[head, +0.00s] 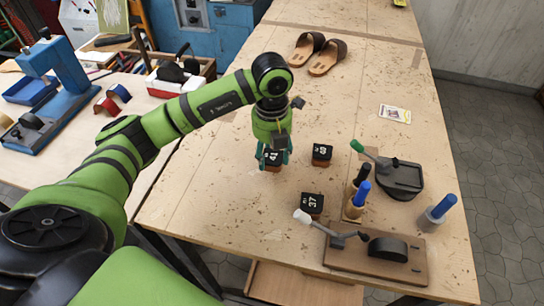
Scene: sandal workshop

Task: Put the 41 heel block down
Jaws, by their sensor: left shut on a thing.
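My left gripper (273,150) points down over the wooden workbench (220,190). It is shut on the 41 heel block (273,157), which has a dark top with white marking and a brown lower part. The block is at or just above the bench top; I cannot tell whether it touches. The green fingers cover its sides. A similar heel block (322,152) stands to its right, its number hard to read. The 37 heel block (312,203) stands nearer, below and to the right. My right gripper is not in view.
A pair of sandals (318,54) and a card (395,114) lie farther back. The bench left of the blocks is clear.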

